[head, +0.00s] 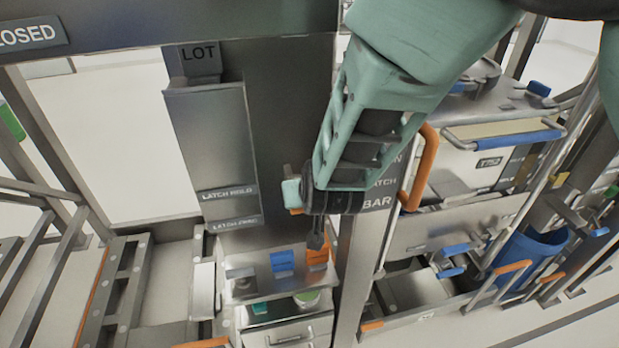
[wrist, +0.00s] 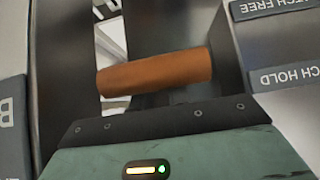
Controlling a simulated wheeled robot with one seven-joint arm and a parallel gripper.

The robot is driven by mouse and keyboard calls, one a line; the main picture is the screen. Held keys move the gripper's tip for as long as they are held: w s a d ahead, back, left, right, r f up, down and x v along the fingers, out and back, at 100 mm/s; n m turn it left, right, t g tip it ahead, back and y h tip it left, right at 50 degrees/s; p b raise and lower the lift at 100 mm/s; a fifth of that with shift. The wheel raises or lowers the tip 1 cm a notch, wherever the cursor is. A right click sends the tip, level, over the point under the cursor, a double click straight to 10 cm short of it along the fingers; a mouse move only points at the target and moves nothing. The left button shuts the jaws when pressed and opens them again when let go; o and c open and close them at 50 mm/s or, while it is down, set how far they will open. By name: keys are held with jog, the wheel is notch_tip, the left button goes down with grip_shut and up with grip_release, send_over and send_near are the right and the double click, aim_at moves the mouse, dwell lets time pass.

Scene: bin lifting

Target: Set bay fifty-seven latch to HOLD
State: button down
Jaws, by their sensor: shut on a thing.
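An orange-brown cylindrical latch handle (wrist: 155,73) lies across the wrist view, just beyond the edge of my gripper (wrist: 165,118). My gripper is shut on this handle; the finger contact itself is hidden. In the head view my gripper (head: 315,203) is at the grey post, and only a sliver of orange shows by it. A LATCH HOLD label (wrist: 287,77) and a LATCH FREE label (wrist: 275,6) appear upside down at the right of the wrist view. The handle's picture height is close to the HOLD label. The same HOLD label (head: 228,193) and FREE label (head: 236,223) show left of my gripper in the head view. No bay number is readable.
A tall grey post (head: 290,120) stands behind my gripper. A separate orange handle (head: 420,168) stands close at the right. Below is a shelf (head: 300,259) with blue and orange blocks. A blue bin (head: 535,250) is at the right.

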jog(key=shift+w+a+r, duration=0.1)
jog(key=shift+w+r, duration=0.1)
jog(key=shift+r, duration=0.15)
jog(key=c, duration=1.6)
grip_release()
jog(key=shift+c, duration=0.2)
jog(key=o, duration=1.6)
jog(key=shift+s+f, duration=0.15)
jog(key=shift+f, duration=0.05)
jog(key=shift+o, duration=0.2)
jog(key=p+v, duration=0.3)
jog(key=v, duration=1.4)
jog(key=shift+s, duration=0.25)
jog(key=shift+r, duration=0.1)
